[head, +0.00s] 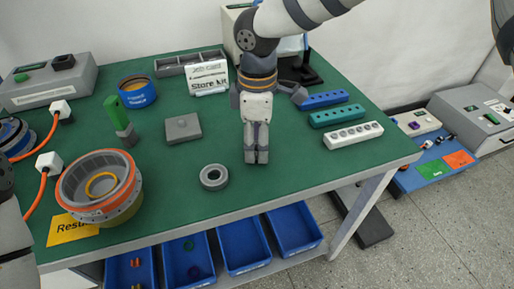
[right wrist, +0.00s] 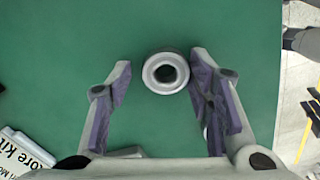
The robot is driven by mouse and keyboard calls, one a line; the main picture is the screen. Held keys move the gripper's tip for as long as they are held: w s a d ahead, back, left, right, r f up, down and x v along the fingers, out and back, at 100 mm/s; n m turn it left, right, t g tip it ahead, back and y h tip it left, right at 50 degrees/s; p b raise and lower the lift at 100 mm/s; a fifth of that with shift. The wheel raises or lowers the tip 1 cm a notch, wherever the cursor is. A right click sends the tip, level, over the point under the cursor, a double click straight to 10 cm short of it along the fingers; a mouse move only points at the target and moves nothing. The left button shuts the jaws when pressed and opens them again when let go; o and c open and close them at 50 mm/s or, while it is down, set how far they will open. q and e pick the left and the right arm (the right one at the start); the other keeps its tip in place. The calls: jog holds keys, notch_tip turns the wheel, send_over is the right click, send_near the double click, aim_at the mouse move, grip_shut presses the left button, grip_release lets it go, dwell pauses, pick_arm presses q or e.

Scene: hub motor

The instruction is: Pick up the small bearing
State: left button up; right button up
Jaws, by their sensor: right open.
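The small bearing (head: 214,177) is a grey ring lying flat on the green table, near its front edge in the head view. In the right wrist view the bearing (right wrist: 166,73) lies ahead of the fingertips, about midway between them and slightly toward the right finger. My right gripper (head: 257,158) points down, to the right of the bearing in the head view. In the right wrist view my right gripper (right wrist: 160,75) is open and empty, with its fingers spread wide. My left gripper cannot be made out.
A motor housing with an orange rim (head: 99,186) stands at the left on a yellow card (head: 72,230). A grey block (head: 183,128) lies behind the bearing. Blue, teal and white strips (head: 353,135) lie at the right. Blue bins (head: 244,248) sit below the front edge.

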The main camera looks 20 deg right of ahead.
jog(key=shift+r, duration=0.1)
grip_shut()
